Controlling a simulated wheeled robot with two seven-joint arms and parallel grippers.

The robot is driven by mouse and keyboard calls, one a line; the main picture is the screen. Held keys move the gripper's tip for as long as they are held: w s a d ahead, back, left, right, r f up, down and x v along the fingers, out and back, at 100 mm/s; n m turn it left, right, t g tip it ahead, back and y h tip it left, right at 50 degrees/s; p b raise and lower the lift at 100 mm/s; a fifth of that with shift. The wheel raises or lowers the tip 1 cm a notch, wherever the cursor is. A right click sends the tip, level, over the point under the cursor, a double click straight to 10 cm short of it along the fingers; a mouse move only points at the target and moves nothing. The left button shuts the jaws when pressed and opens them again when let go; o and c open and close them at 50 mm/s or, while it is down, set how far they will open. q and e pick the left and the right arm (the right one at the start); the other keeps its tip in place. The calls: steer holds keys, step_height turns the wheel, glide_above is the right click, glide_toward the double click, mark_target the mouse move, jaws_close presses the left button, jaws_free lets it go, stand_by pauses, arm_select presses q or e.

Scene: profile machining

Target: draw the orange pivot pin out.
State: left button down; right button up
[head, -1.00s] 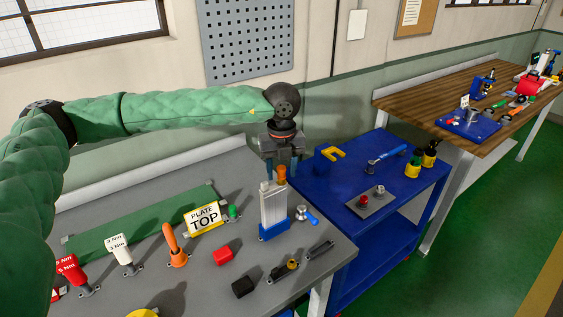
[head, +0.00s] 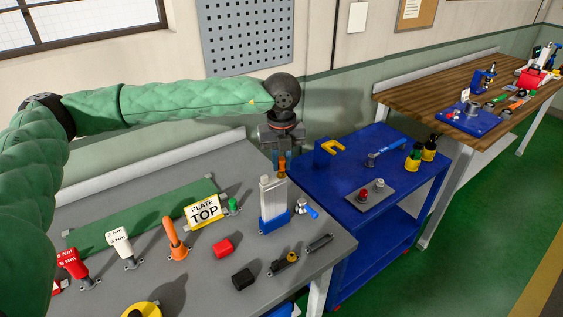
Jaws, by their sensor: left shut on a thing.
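The orange pivot pin (head: 282,167) stands upright at the top right of a silver profile (head: 271,200). The profile is upright in a blue base (head: 274,222) near the right edge of the grey table. My left gripper (head: 282,158) comes down from above, its two fingers shut on the orange pin. The pin's lower end is hidden by or inside the profile, so I cannot tell how deep it sits. My right gripper is not in view.
A blue-handled clamp (head: 306,208) stands right beside the base. A blue cart (head: 340,215) adjoins on the right.

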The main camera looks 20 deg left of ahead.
arm_select(q)
steer(key=shift+r, duration=1.05)
steer(key=shift+r, duration=0.15)
steer(key=shift+r, duration=1.85)
